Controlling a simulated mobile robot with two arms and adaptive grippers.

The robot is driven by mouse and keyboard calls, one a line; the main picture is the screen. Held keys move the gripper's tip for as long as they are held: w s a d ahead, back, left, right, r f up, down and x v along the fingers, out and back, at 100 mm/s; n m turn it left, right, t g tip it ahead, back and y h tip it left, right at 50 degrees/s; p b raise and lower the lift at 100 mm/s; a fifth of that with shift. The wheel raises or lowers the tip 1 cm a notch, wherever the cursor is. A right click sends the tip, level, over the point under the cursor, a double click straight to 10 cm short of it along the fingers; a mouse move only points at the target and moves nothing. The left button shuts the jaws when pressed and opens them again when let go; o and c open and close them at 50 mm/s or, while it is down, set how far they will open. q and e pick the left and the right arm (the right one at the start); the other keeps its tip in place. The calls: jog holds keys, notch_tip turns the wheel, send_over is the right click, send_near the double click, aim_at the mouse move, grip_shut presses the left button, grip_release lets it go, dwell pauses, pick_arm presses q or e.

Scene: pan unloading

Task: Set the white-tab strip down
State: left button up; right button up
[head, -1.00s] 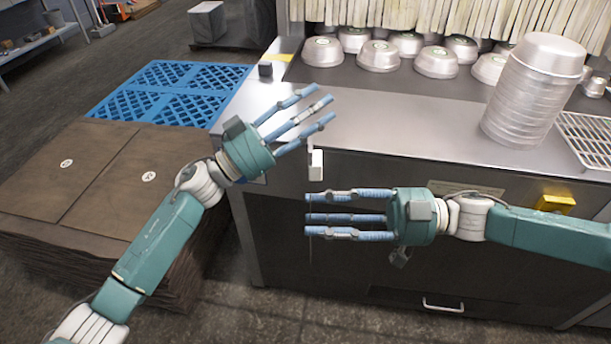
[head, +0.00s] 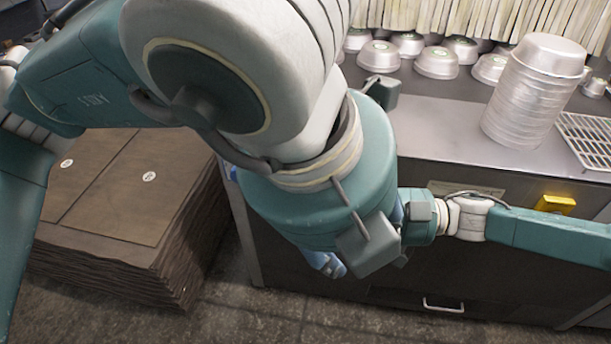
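The white-tab strip is not visible now; the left arm may hide it. My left gripper (head: 325,264) is large and close to the camera, pointing down in front of the machine. Only a few blue finger parts show below its teal palm, so its grip cannot be seen. My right gripper (head: 419,216) is behind it, reaching in from the right. Its teal palm shows in part, but its fingers are hidden behind my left wrist.
A steel counter (head: 450,128) holds a stack of metal pans (head: 530,95), several upturned pans (head: 437,62) and a wire rack (head: 590,140). A yellow box (head: 555,203) is on the machine's front. A stack of brown boards (head: 115,205) stands at left.

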pick_arm(q)
jog(key=w+a+r+t+y, duration=0.2)
jog(key=w+a+r+t, duration=0.2)
jog(key=w+a+t, duration=0.15)
jog(key=shift+n+t, duration=0.25)
jog(key=shift+n, duration=0.05)
jog(key=x, duration=1.1)
jog(key=shift+s+d+f, duration=0.2)
jog(key=shift+d, duration=0.05)
grip_shut()
pick_arm(e)
jog(key=o, duration=1.3)
jog(key=shift+c, duration=0.2)
